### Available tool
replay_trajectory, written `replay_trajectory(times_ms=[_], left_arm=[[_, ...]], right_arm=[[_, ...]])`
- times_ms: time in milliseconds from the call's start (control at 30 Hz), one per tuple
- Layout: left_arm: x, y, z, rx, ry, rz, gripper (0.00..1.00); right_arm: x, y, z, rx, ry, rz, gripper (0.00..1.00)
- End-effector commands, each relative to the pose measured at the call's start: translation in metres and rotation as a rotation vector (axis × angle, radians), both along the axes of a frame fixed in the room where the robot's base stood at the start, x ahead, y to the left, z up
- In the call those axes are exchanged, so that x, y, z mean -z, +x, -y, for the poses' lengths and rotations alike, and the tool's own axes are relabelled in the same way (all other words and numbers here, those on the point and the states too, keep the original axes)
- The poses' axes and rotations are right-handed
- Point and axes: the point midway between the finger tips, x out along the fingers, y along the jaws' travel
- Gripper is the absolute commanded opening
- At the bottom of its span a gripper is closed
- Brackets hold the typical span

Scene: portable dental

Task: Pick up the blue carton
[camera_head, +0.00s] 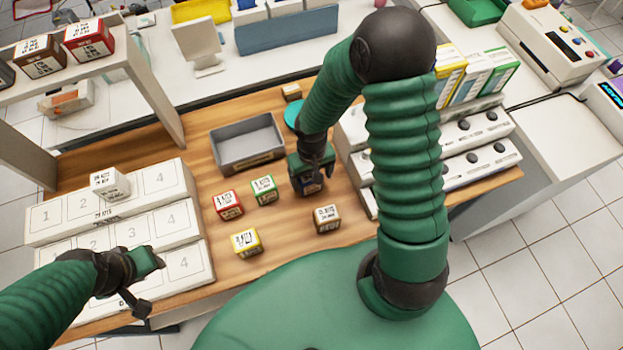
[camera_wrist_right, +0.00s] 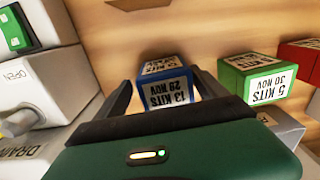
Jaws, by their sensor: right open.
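The blue carton (camera_wrist_right: 166,84) has a white label reading 13 KITS 28 NOV and sits on the wooden table. In the head view the blue carton (camera_head: 313,187) is mostly hidden under my right gripper (camera_head: 311,176). In the right wrist view the two fingers of my right gripper (camera_wrist_right: 161,90) are apart, one on each side of the carton, with a gap visible at the left finger; contact at the right finger is hard to tell. My left gripper (camera_head: 146,283) is open and empty over the front of the white numbered rack.
Red (camera_head: 228,205), green (camera_head: 264,190), yellow (camera_head: 245,243) and brown (camera_head: 327,219) cartons stand nearby on the table. A grey bin (camera_head: 246,146) lies behind them. A white numbered rack (camera_head: 140,232) stands left, white drawer units (camera_head: 470,165) right.

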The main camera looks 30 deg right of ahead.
Motion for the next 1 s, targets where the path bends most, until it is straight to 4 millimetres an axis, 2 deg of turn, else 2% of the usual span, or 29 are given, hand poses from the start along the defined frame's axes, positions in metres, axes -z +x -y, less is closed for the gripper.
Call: replay_trajectory(times_ms=[33,100,333,833,1000], left_arm=[[0.0028,-0.0001,-0.0001,0.0,0.0,0.0,0.36],[0.0033,0.0,-0.0001,0.0,0.0,0.0,0.36],[0.0029,-0.0001,-0.0003,-0.001,0.0,0.0,0.36],[0.0031,-0.0001,-0.0002,0.0,0.0,0.0,0.36],[0.0031,-0.0001,-0.0002,-0.001,0.0,0.0,0.36]], right_arm=[[0.0099,-0.0005,-0.0008,0.0,0.0,-0.003,0.82],[0.0162,0.0003,-0.0017,-0.001,-0.002,-0.001,0.82],[0.0178,0.0005,0.0001,0.0,-0.001,0.001,0.82],[0.0181,0.0007,0.0007,0.001,-0.001,0.0,0.16],[0.0181,0.0006,0.0004,0.001,-0.001,0.0,0.15]])
